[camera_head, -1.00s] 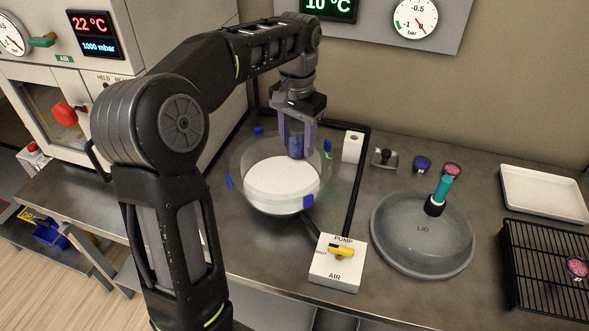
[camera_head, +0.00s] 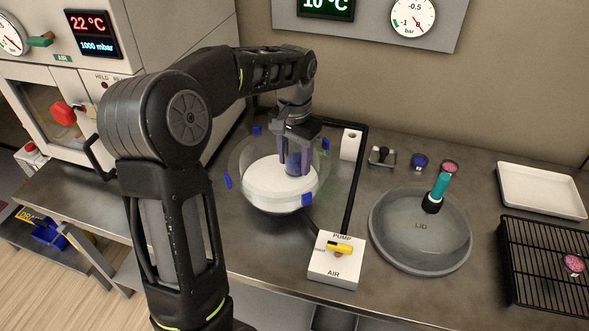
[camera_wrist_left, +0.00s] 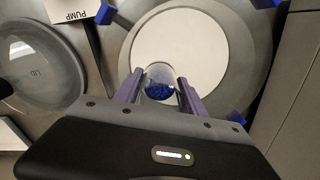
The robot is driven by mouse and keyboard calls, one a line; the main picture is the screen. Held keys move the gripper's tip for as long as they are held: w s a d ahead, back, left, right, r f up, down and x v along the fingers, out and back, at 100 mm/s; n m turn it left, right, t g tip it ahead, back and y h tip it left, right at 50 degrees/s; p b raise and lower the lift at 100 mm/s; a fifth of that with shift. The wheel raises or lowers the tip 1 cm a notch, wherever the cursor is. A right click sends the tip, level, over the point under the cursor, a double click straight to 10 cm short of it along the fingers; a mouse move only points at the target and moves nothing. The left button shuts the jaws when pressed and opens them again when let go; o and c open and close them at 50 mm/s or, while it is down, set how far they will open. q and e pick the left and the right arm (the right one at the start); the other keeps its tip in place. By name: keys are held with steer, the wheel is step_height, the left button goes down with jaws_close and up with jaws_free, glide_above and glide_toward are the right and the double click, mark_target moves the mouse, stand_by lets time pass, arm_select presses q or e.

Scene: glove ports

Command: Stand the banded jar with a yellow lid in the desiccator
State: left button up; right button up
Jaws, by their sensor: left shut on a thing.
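The desiccator (camera_head: 250,203) is a clear round bowl with a white plate (camera_head: 270,182) inside and blue clips on its rim. The plate also shows in the left wrist view (camera_wrist_left: 180,45). My left gripper (camera_head: 294,166) reaches down inside the bowl, its purple fingers shut on a small clear jar with blue contents (camera_wrist_left: 160,88). The jar is upright over the back right part of the plate. I cannot tell whether it touches the plate. I see no yellow lid or bands on it; the fingers hide its sides. My right gripper is not in view.
A pump box (camera_head: 335,268) with a yellow lever stands in front. A blue jar (camera_head: 419,161), a pink jar (camera_head: 450,167), a white tray (camera_head: 540,188) and a black rack (camera_head: 540,270) are farther right.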

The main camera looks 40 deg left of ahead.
mark_target(295, 170)
arm_select(q)
steer(key=shift+f, duration=0.1)
steer(key=shift+f, duration=1.75)
steer(key=shift+f, duration=0.15)
steer(key=o, duration=1.5)
step_height(295, 170, up, 12)
steer(key=shift+r, duration=0.2)
